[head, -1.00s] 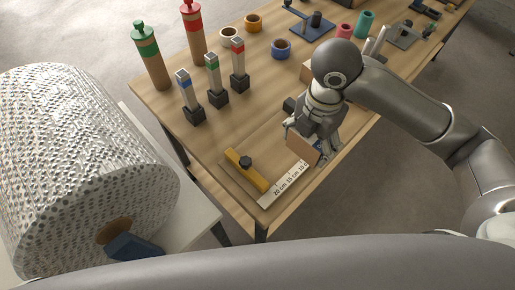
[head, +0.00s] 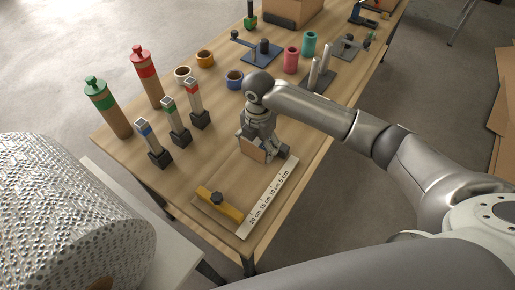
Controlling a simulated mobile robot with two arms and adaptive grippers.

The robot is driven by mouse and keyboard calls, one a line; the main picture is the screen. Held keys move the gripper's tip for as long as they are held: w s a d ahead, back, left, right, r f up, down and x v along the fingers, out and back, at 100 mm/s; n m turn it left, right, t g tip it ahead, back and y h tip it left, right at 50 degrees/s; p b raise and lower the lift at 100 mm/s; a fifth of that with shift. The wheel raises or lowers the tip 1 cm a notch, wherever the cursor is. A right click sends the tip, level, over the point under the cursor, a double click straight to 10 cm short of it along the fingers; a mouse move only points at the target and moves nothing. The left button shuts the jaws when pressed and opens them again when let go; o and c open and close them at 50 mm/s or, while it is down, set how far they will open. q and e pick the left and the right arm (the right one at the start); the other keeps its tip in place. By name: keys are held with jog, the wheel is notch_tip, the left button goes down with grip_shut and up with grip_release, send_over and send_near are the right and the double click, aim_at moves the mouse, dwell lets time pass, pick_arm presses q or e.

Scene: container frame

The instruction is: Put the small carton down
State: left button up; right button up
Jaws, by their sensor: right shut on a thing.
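The small brown carton (head: 253,151) is in my right gripper (head: 264,150). The gripper points down and is shut on it, with its fingers on either side. The carton is low over the wooden table, just beyond the far end of the white ruler strip. Whether its underside touches the table I cannot tell. My left gripper is not in view.
A yellow bar with a black knob (head: 219,204) lies beside the ruler strip (head: 268,197). Black-based marker stands (head: 178,135) and tall red-capped (head: 147,77) and green-capped (head: 108,106) tubes stand left. Bare wood lies between them and the carton.

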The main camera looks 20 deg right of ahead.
aim_at(257, 151)
jog(key=shift+w+f, duration=0.35)
jog(key=shift+f, duration=0.15)
notch_tip(257, 151, down, 3)
jog(key=shift+r, duration=0.15)
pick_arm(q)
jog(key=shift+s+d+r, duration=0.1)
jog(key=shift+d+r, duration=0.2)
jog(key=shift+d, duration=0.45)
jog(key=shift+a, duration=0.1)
pick_arm(e)
jog(key=shift+f, duration=0.2)
jog(key=o, duration=1.2)
jog(key=shift+s, duration=0.1)
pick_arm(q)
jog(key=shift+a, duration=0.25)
pick_arm(e)
jog(key=shift+o, duration=0.2)
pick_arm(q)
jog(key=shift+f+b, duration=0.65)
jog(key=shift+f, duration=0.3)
pick_arm(e)
notch_tip(257, 151, up, 12)
jog(key=shift+r, duration=0.2)
